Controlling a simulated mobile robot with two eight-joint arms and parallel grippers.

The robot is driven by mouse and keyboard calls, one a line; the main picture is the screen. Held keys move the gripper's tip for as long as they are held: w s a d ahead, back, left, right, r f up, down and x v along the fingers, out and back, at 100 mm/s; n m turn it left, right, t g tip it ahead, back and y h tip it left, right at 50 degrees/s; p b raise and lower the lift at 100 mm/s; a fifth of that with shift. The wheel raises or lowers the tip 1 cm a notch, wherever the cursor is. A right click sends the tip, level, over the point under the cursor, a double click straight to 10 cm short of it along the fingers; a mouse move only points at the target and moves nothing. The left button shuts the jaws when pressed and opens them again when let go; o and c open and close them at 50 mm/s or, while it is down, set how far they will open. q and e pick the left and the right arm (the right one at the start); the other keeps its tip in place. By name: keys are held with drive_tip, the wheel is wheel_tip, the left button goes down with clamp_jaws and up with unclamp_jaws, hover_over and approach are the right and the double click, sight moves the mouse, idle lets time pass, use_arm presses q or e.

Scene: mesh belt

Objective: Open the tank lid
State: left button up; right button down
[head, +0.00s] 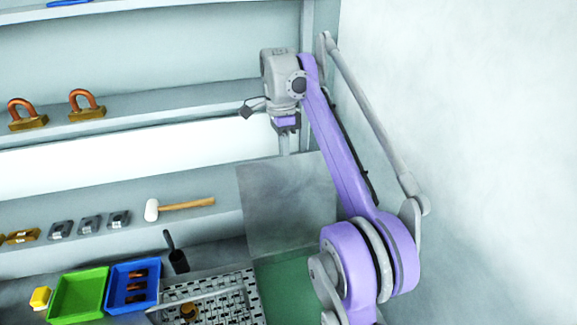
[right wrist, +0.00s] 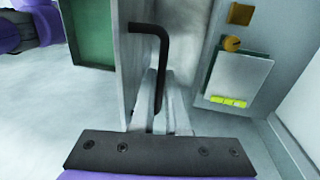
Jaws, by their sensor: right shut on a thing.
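The tank (head: 290,292) is at the lower middle of the head view, its green inside showing. Its grey lid (head: 280,205) stands raised at the back of the opening, steeply tilted. In the right wrist view the lid (right wrist: 122,60) is seen nearly edge-on beside the green tank inside (right wrist: 90,32). A black bent handle (right wrist: 150,28) is between the fingers of my right gripper (right wrist: 165,105), which is shut on it. In the head view my right gripper (head: 285,148) is above the lid's upper edge, and the handle is hidden. My left gripper is not in view.
A mesh belt (head: 240,310) lies left of the tank, with green (head: 60,310) and blue (head: 113,305) bins beyond. A mallet (head: 185,204) and padlocks (head: 88,112) sit on shelves. A wall (head: 470,150) bounds the right.

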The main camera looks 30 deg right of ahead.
drive_tip(key=shift+w+d, duration=0.1)
drive_tip(key=shift+w, duration=0.1)
idle(0.4)
drive_tip(key=c, duration=1.3)
unclamp_jaws()
drive_tip(key=o, duration=0.3)
drive_tip(key=shift+w+f, duration=0.1)
drive_tip(key=shift+w, duration=0.1)
drive_tip(key=shift+o, duration=0.4)
drive_tip(key=shift+w+d, duration=0.1)
drive_tip(key=shift+w, duration=0.1)
drive_tip(key=shift+s, duration=0.1)
drive_tip(key=shift+s, duration=0.15)
